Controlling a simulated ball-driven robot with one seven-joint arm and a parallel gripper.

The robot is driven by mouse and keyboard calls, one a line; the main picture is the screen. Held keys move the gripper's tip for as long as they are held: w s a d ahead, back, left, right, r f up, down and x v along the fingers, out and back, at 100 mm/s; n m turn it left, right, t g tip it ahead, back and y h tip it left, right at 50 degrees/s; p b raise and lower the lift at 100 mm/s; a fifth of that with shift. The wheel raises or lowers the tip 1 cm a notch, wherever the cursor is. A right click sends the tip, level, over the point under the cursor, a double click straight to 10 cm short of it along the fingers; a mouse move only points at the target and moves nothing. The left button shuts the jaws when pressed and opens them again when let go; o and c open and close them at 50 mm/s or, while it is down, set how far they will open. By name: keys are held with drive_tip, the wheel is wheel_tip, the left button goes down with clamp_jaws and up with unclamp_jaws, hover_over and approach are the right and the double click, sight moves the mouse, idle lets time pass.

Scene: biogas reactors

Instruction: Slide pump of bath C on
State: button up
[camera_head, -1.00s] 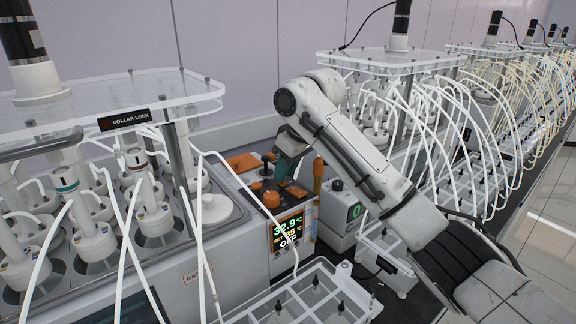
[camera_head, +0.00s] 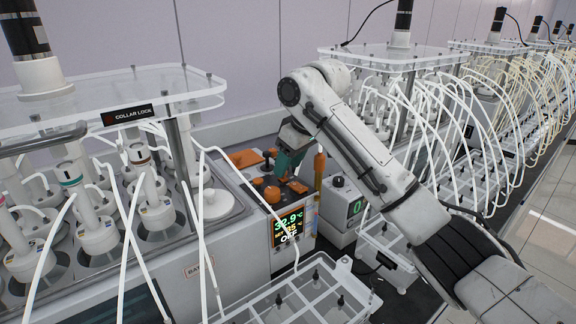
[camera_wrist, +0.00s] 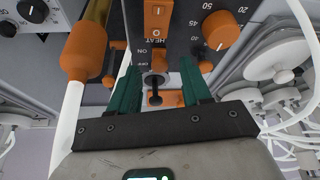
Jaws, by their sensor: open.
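The bath's control unit carries a lit display (camera_head: 288,227) reading 32.9 °C and OFF. Its plate label (camera_head: 196,270) is partly hidden behind a tube, so its letter cannot be read.
An orange HEAT rocker (camera_wrist: 157,18) and an orange dial (camera_wrist: 221,30) are close by. An orange-capped upright cylinder (camera_wrist: 88,50) stands left of the fingers. White tubes and a clear rack (camera_head: 300,290) lie in front; a grey meter box (camera_head: 345,207) stands to the right.

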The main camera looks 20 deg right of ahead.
drive_tip(key=b+v, duration=0.1)
drive_tip(key=v, duration=0.8)
drive_tip(key=shift+s+r, duration=0.2)
drive_tip(key=shift+r, duration=0.05)
drive_tip(key=shift+d, duration=0.1)
